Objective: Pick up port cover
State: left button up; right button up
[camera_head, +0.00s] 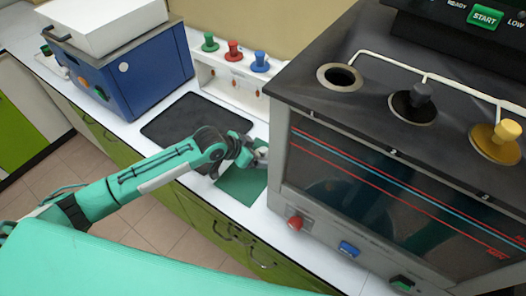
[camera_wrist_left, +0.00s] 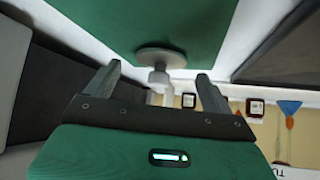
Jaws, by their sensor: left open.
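The port cover (camera_wrist_left: 162,57) is a grey disc with a pale knob, resting on the green mat (camera_wrist_left: 145,20) in the left wrist view. My left gripper (camera_wrist_left: 159,74) is open, its two fingers on either side of the knob's line, with a visible gap on both sides. In the head view my left gripper (camera_head: 261,156) is low over the green mat (camera_head: 240,187), beside the large machine's left side, and largely hides the cover there. My right gripper is not in view.
The large machine (camera_head: 345,205) has an open port (camera_head: 340,77), a black-covered port (camera_head: 413,105) and a yellow-covered one (camera_head: 496,142). A dark tray (camera_head: 172,122), a blue machine (camera_head: 150,70) and a white rack (camera_head: 232,80) with coloured-top items stand around the counter.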

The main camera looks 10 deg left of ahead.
pick_arm(q)
jog(key=shift+x, duration=1.05)
jog(key=shift+a, duration=0.1)
jog(key=c, duration=1.1)
jog(key=shift+r, duration=0.15)
